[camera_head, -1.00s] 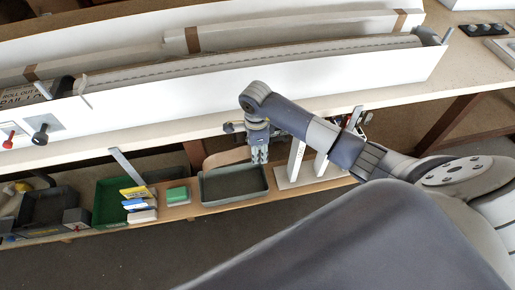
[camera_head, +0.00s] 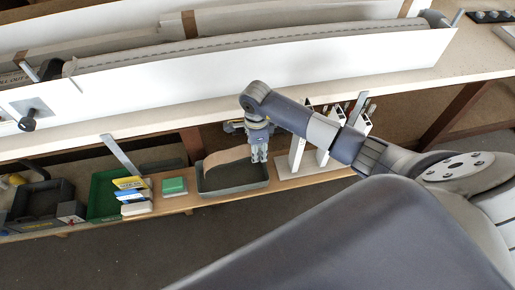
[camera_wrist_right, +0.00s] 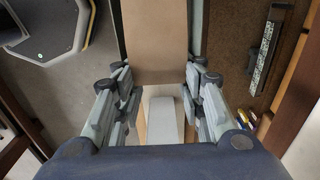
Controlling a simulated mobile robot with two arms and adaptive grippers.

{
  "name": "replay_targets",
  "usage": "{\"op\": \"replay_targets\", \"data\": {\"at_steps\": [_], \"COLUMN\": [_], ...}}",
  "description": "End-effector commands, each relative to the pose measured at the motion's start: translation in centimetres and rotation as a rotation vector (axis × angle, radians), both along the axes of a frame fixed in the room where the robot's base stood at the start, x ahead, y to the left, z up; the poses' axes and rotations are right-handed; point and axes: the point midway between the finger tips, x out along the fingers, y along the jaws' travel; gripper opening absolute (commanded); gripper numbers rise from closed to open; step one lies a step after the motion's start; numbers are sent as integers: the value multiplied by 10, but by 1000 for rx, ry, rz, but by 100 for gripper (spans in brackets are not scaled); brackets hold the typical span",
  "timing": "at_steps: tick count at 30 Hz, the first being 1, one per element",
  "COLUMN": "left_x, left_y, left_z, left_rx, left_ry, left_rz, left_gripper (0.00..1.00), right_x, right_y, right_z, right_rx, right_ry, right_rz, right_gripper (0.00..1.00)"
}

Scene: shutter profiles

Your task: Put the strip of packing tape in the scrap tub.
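The strip of packing tape (camera_head: 229,156) is a curved brown band in the head view, with its left end bending down over the grey-green scrap tub (camera_head: 240,191). My right gripper (camera_head: 259,157) is above the tub's right part, fingers pointing down, at the strip's right end. In the right wrist view the strip (camera_wrist_right: 155,40) runs up from between the fingers of the gripper (camera_wrist_right: 161,92), which look closed on its two edges. Whether the strip's low end touches the tub cannot be told. My left gripper is not in view.
The tub stands on a low wooden shelf beside a green-and-white block (camera_head: 174,187), stacked small packs (camera_head: 132,196) and a green bin (camera_head: 103,195). White uprights (camera_head: 296,155) stand close on the right. The bench with a long white panel (camera_head: 250,75) is above.

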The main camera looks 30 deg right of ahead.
Motion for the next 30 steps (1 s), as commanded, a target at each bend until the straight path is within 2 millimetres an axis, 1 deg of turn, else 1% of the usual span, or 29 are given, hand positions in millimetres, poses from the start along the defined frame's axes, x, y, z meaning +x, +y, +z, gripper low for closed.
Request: {"op": "replay_targets", "data": {"at_steps": [1, 2, 3, 11, 12, 16, 20, 27, 30], "left_x": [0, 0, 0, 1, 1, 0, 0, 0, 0], "left_y": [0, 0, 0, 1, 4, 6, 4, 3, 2], "left_z": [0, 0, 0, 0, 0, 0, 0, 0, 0], "left_rx": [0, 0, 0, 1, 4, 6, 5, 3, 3], "left_ry": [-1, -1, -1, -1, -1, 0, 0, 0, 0], "left_rz": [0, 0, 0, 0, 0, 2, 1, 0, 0], "left_gripper": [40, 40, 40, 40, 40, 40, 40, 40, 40], "right_x": [0, 0, 0, 0, 0, 1, 2, 2, 1], "right_y": [0, 0, 0, 0, 0, 0, 0, 0, 1], "right_z": [0, 0, 0, 0, 0, 6, 26, 78, 96], "right_rx": [0, 0, 0, 0, 0, 0, -1, -1, -1], "right_ry": [0, 0, 0, 0, 0, -3, -6, -6, -4], "right_rz": [0, 0, 0, 0, 0, 1, 1, 1, 1], "right_gripper": [44, 51, 60, 61, 61, 61, 61, 61, 61]}}
